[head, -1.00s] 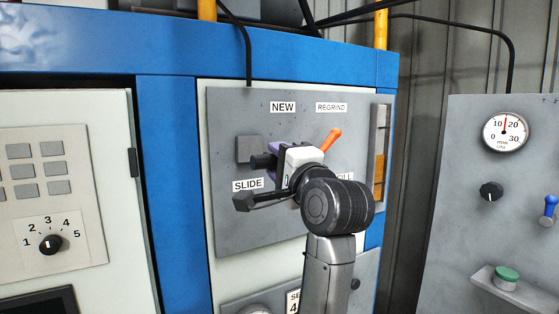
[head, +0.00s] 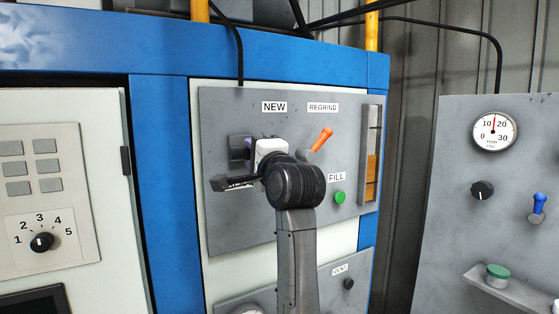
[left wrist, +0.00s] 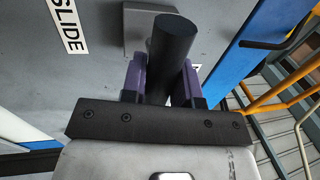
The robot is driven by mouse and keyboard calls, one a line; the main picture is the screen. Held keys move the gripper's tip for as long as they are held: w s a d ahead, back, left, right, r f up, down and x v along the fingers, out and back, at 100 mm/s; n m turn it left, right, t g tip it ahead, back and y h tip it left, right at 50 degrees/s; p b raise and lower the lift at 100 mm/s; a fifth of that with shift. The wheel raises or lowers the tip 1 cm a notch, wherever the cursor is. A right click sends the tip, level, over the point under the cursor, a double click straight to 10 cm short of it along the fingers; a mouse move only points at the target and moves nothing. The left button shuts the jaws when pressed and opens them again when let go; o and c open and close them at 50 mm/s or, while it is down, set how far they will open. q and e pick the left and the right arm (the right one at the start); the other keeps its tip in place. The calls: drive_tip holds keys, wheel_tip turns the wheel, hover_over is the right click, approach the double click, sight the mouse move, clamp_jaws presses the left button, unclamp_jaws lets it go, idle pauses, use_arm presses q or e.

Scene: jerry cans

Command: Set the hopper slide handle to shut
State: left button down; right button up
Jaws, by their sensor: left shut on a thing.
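The hopper slide handle is a dark round bar (left wrist: 173,45) in the left wrist view. It stands out in front of a grey block on the grey panel (head: 225,225). My left gripper (head: 240,153) is shut on it, with a purple-padded finger on each side; the gripper also shows in the left wrist view (left wrist: 165,78). In the head view my gripper and wrist hide most of the handle. The SLIDE label (left wrist: 68,24) shows in the left wrist view and is mostly covered in the head view. My right gripper is not in view.
An orange lever (head: 322,139) stands close to the right of my gripper, under the REGRIND label. A green button (head: 340,197) sits below FILL. A sight glass (head: 373,155) is at the panel's right edge. A gauge cabinet (head: 455,190) stands farther right.

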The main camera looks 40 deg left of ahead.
use_arm(q)
drive_tip(key=shift+w+a, duration=0.2)
drive_tip(key=shift+a, duration=0.25)
drive_tip(key=shift+a+f, duration=0.1)
drive_tip(key=shift+a, duration=0.05)
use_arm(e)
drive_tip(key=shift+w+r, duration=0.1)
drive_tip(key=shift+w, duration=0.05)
use_arm(q)
drive_tip(key=c, duration=1.3)
unclamp_jaws()
drive_tip(key=shift+c, duration=0.2)
drive_tip(key=o, duration=0.3)
drive_tip(key=shift+a, duration=0.1)
drive_tip(key=shift+o, duration=0.8)
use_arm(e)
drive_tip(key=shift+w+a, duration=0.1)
